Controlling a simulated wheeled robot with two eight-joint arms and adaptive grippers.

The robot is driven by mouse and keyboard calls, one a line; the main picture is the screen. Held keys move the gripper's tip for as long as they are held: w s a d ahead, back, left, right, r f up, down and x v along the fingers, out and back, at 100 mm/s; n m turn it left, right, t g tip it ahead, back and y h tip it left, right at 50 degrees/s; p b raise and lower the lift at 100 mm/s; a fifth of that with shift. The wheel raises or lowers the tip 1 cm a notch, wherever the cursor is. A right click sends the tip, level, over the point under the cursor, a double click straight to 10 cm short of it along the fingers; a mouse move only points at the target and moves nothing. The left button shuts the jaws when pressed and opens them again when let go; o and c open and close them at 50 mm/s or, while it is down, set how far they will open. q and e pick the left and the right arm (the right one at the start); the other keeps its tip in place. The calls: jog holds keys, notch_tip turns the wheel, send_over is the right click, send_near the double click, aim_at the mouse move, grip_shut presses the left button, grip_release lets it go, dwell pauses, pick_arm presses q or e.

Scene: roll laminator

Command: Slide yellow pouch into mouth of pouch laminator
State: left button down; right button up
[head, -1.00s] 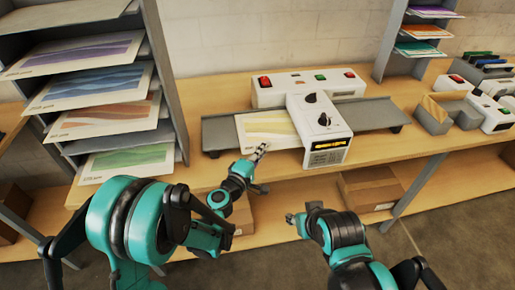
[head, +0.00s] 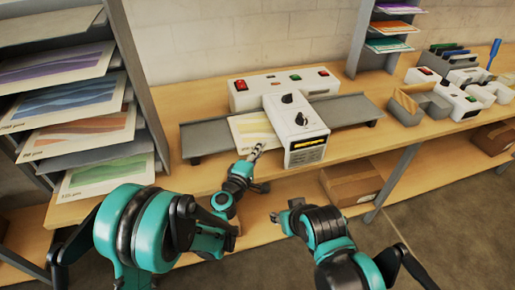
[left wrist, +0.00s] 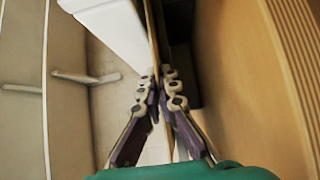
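The yellow pouch (head: 250,128) lies flat on the laminator's grey left tray, its right edge at or under the white laminator block (head: 295,125), where it is hidden. My left gripper (head: 257,151) is at the pouch's near edge, just left of the block. In the left wrist view, the left gripper's fingers (left wrist: 158,74) are closed on both sides of the thin pouch edge (left wrist: 156,45). My right gripper (head: 279,219) hangs in front of the bench, away from the pouch; its fingers are too small to read.
A grey rack (head: 150,75) with several coloured sheets stands at the left. The grey right tray (head: 345,110) is empty. A white control unit (head: 285,88) sits behind the block. Grey holders and another device (head: 455,98) stand at the right. A cardboard box (head: 350,183) is below the bench.

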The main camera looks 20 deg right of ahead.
pick_arm(q)
jog(key=shift+f, duration=0.2)
dwell(0.5)
jog(key=c, duration=1.6)
grip_release()
jog(key=shift+c, duration=0.2)
jog(key=shift+r, duration=0.15)
